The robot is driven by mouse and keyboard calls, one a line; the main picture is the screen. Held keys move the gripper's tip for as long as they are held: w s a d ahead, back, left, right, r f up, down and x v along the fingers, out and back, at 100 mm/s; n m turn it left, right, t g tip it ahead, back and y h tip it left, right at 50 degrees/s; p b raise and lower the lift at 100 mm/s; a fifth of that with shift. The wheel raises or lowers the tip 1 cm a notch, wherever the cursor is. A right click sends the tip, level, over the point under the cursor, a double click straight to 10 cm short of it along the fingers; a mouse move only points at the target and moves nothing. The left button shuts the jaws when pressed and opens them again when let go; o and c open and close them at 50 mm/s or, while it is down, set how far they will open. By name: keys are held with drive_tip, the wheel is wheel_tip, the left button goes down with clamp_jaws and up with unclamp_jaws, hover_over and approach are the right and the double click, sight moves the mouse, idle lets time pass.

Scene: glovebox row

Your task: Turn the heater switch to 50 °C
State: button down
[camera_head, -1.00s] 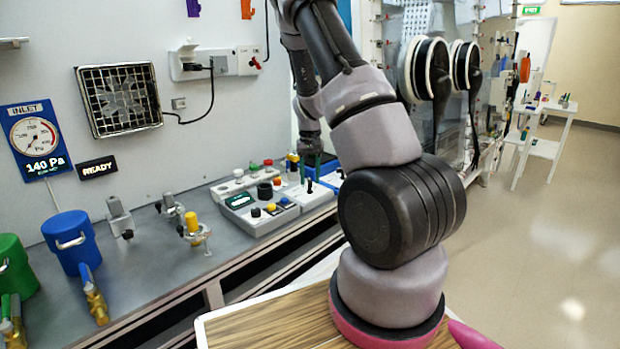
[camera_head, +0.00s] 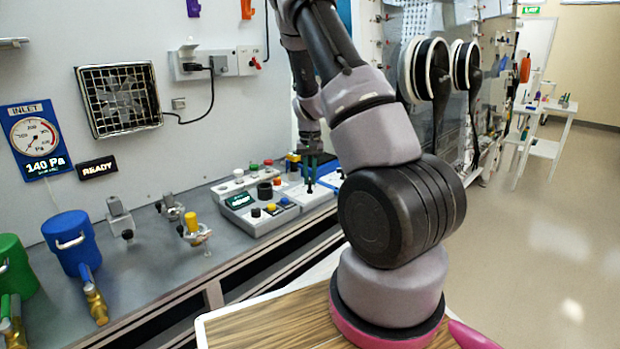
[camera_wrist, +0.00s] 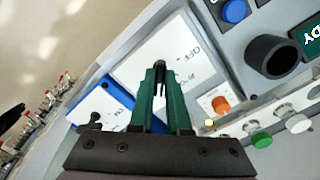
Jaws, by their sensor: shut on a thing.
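The heater switch (camera_wrist: 160,67) is a black lever or knob on a white panel (camera_wrist: 133,68). The panel carries the printing "OFF" and "°C" to the right of the fingers in the wrist view. My gripper (camera_wrist: 161,84) has green fingers, which are shut on the black switch from above. The fingers hide most of the switch and part of its scale, so I cannot read which temperature it points to. In the head view my gripper (camera_head: 312,176) is down at the white panel (camera_head: 308,194) at the right end of the bench row.
In the wrist view, an orange button (camera_wrist: 220,105), a black cylinder (camera_wrist: 272,56) and a blue button (camera_wrist: 235,11) stand to the right. A blue box (camera_wrist: 98,108) lies to the left. In the head view, valves (camera_head: 193,229) stand on the bench's left part.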

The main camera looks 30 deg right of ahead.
drive_tip(key=m, duration=0.6)
idle(0.6)
drive_tip(key=c, duration=0.9)
unclamp_jaws()
wheel_tip(320, 180, up, 11)
drive_tip(key=shift+f, duration=0.1)
